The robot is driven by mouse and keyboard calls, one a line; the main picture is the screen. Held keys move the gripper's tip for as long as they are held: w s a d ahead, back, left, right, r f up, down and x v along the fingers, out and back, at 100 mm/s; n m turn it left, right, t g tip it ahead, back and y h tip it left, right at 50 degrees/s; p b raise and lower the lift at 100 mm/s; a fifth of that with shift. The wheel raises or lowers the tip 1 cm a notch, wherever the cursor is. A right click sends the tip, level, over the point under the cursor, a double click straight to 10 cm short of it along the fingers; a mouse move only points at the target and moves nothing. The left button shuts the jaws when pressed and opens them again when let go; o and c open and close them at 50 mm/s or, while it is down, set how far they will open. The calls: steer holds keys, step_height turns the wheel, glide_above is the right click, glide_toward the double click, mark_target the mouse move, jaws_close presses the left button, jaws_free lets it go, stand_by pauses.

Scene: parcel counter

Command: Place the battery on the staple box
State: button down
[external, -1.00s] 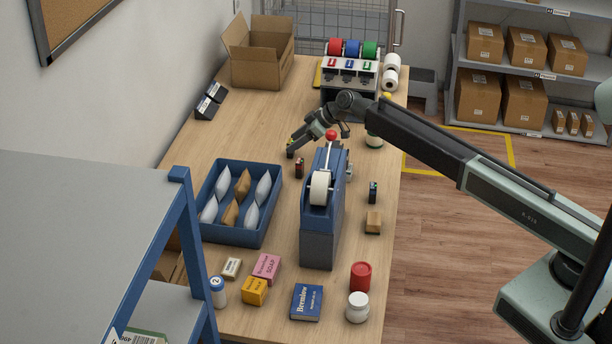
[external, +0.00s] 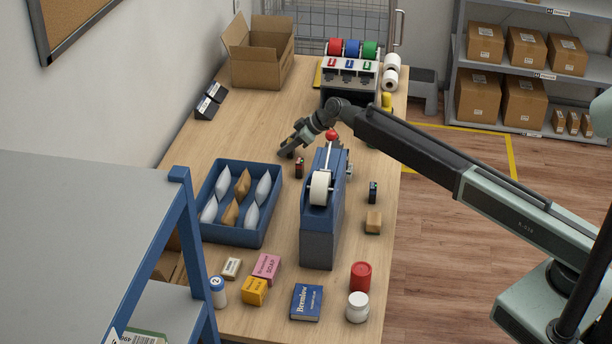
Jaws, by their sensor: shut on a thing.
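My gripper (external: 287,152) is low over the far middle of the counter, behind the blue tape dispenser. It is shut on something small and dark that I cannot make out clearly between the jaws. A similar dark item with a teal mark (external: 373,192) stands right of the dispenser. I cannot tell for sure which item is the staple box; small boxes lie at the near end, among them a white one (external: 231,268) and a yellow one (external: 254,291).
The tall blue tape dispenser (external: 321,228) stands close in front of my gripper. A blue tray (external: 241,239) with several pouches is at its left. A pink soap box (external: 266,266), blue box (external: 306,302), red tin (external: 360,276) and white jar (external: 357,307) fill the near end. The counter behind the gripper is clear.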

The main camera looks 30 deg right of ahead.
step_height(320, 180, up, 10)
steer(key=p, duration=0.9)
steer(key=shift+p, duration=0.3)
